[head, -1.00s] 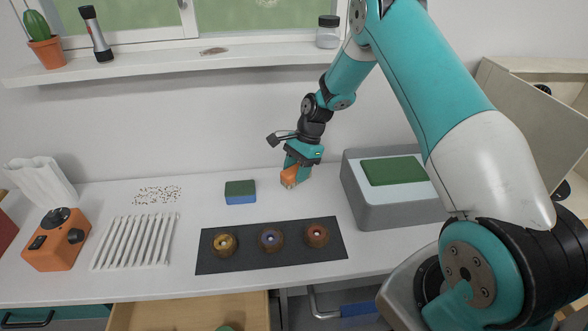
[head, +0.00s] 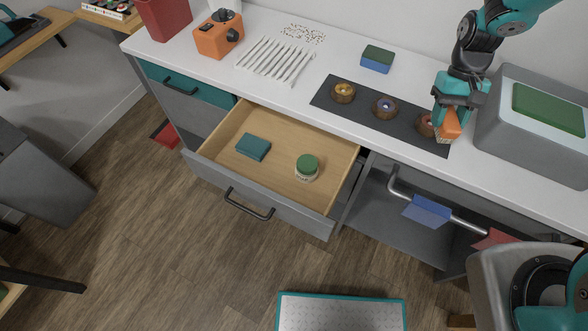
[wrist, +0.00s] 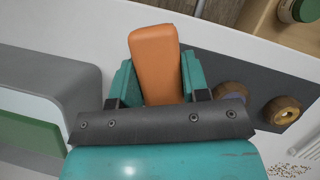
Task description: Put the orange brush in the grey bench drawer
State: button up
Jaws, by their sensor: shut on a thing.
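The orange brush (head: 450,124) is held in my gripper (head: 447,112), with its pale bristles pointing down over the right end of the dark mat. In the wrist view the brush (wrist: 155,62) stands between the two teal fingers (wrist: 156,88), which are shut on it. The grey bench drawer (head: 262,203) is pulled open under the worktop, to the left of and lower than my gripper.
The dark mat (head: 362,118) holds three brown ring-shaped things; my gripper overlaps the rightmost in view. A grey box (head: 535,125) with a green top stands close right of my gripper. A blue-and-green sponge (head: 377,58) lies behind. A rail with a blue cloth (head: 428,210) is below the worktop.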

aim_at(273, 178)
jog(key=k, duration=0.6)
jog(key=u, duration=2.65)
jog(key=i, duration=1.2)
jog(key=z, duration=2.3)
